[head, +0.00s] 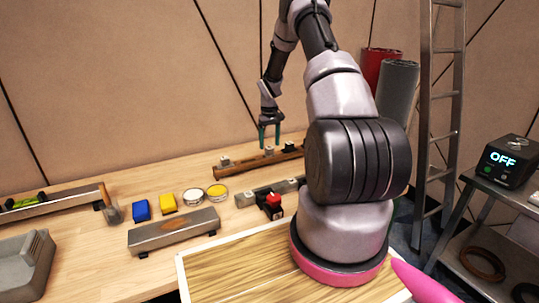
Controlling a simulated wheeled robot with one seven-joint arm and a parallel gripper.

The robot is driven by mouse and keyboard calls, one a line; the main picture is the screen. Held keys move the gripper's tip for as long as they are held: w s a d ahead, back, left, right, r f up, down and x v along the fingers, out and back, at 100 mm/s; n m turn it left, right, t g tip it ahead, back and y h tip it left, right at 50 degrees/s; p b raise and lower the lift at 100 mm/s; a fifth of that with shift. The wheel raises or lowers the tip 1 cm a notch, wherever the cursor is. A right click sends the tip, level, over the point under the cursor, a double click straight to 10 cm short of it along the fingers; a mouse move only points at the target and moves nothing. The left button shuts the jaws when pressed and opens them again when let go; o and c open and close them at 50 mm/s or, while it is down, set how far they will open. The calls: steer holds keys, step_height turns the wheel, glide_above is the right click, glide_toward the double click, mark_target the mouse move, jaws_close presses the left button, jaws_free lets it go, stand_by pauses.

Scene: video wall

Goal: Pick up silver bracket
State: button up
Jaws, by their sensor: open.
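My gripper (269,138) has teal fingers that point down. It is open, with a gap between the fingertips. It hangs over a brown rail (245,164) at the back of the wooden table. A small silver bracket (269,151) shows on the rail just below the fingertips. I cannot tell whether the fingers reach down beside it. A second small silver piece (225,161) sits at the rail's left end.
A grey metal bar with a red-topped part (272,202) lies nearer my arm base. A silver box (173,232), blue block (141,210), yellow block (168,203) and two round tins (205,195) stand left. A ladder (440,110) stands right.

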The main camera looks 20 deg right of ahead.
mark_target(269, 147)
step_height(269, 147, down, 3)
steer(key=shift+s+f, duration=0.1)
jaws_close()
step_height(269, 147, up, 10)
steer(key=shift+r, duration=0.15)
stand_by(0.6)
